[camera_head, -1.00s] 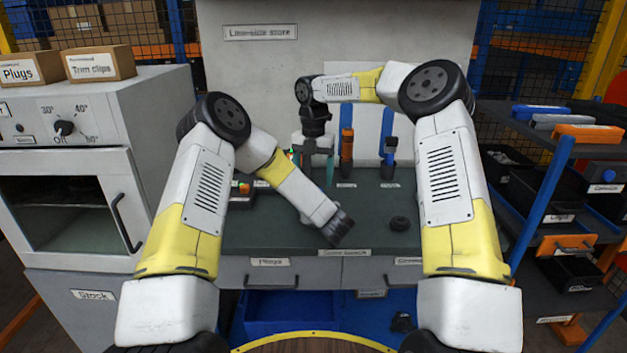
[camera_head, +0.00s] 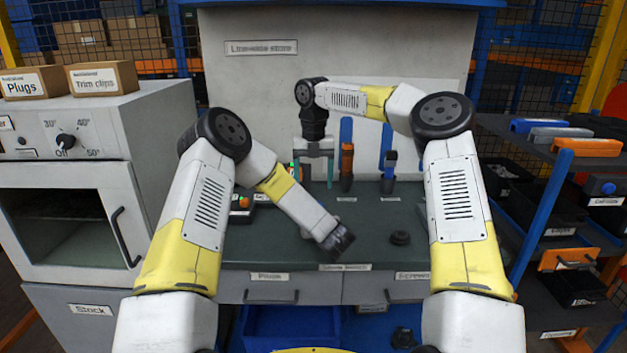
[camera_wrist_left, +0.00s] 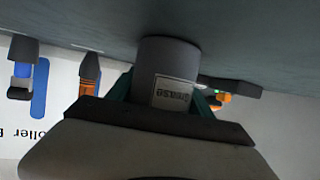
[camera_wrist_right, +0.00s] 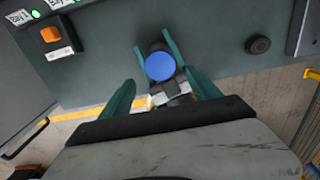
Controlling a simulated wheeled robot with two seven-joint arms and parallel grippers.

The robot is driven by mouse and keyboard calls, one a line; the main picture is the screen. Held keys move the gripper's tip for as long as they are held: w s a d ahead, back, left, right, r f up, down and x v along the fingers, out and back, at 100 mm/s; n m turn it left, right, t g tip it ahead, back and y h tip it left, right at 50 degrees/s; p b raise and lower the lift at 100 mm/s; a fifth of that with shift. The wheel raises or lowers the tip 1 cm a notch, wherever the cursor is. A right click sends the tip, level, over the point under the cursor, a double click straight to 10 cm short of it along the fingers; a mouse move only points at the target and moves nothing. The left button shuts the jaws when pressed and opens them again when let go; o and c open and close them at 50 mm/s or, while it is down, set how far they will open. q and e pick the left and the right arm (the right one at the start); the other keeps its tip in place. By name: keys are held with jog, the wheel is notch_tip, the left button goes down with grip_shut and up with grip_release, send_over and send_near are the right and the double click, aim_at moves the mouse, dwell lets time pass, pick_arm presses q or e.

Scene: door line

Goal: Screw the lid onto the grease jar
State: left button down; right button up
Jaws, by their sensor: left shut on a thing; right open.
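The grease jar (camera_wrist_left: 172,72) is a grey cylinder with a white label in the left wrist view, between the teal fingers of my left gripper (camera_wrist_left: 168,92), which is shut on it. In the head view my left gripper (camera_head: 338,238) is low over the bench and hides the jar. In the right wrist view a plain blue disc (camera_wrist_right: 160,66), apparently the lid, shows over the jar; how tightly it sits cannot be told. My right gripper (camera_head: 318,178) points down, open, with its fingers either side of the disc and apart from it.
A black round piece (camera_head: 400,238) lies on the green bench top (camera_head: 375,212) to the right. Orange-and-black (camera_head: 347,160) and blue (camera_head: 389,165) tools stand in holders behind. A box with an orange button (camera_head: 242,203) is at left. The bench's front right is mostly clear.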

notch_tip(320, 180, down, 8)
jog(key=shift+r, duration=0.1)
dwell(0.4)
jog(key=c, duration=1.5)
jog(key=shift+o, duration=0.2)
jog(key=m, duration=0.3)
jog(key=o, duration=1.5)
jog(key=shift+r, duration=0.1)
